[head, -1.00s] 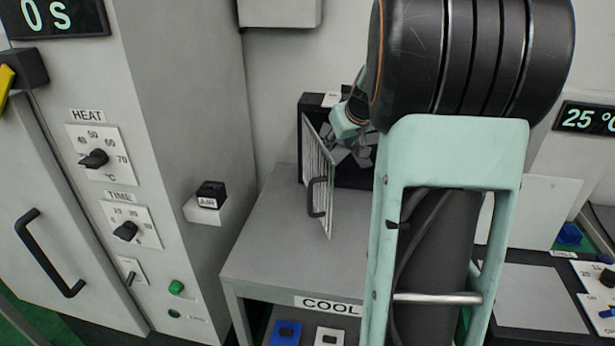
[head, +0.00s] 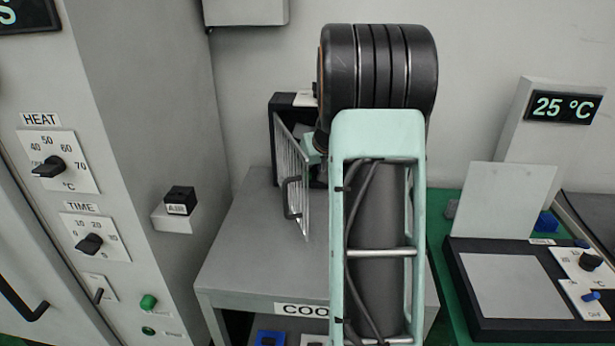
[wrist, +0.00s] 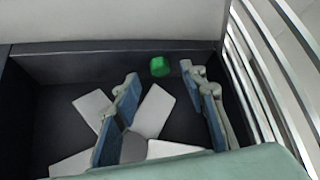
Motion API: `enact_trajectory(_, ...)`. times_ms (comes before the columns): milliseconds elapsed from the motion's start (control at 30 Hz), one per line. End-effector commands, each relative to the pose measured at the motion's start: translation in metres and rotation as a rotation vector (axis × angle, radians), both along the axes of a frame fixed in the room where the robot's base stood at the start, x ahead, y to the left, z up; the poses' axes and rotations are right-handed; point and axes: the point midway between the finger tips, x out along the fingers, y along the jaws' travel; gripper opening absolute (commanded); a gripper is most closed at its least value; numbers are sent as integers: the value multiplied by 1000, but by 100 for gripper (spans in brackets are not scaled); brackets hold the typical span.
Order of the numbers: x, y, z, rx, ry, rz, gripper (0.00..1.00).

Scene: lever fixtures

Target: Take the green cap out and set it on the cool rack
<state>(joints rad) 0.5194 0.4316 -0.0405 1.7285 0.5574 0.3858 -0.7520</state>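The green cap (wrist: 160,66) lies in the dark box (wrist: 110,60), near its back wall in the wrist view. My gripper (wrist: 169,88) is open and empty. Its fingers reach into the box, and the cap shows beyond the gap between their tips, apart from both. In the head view the box (head: 283,103) stands on the grey stand (head: 245,240) with its barred door (head: 292,165) open; my arm hides the cap and most of the gripper. The COOL label (head: 301,310) is on the stand's front edge, partly covered by my arm.
Several pale flat plates (wrist: 153,111) lie on the box floor around the fingers. The door bars (wrist: 255,75) run close to the right finger. A cabinet with dials (head: 130,150) stands at left. A hotplate-like unit (head: 515,285) is at right. The stand's top left is clear.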

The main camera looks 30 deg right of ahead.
Motion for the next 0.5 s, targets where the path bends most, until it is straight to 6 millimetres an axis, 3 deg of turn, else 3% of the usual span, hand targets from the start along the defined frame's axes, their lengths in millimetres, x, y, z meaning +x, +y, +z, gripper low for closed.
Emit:
enact_trajectory(200, 14, -4, -19, -1, 0, 1, 39)
enact_trajectory(500, 15, -4, -20, -1, 0, 1, 37)
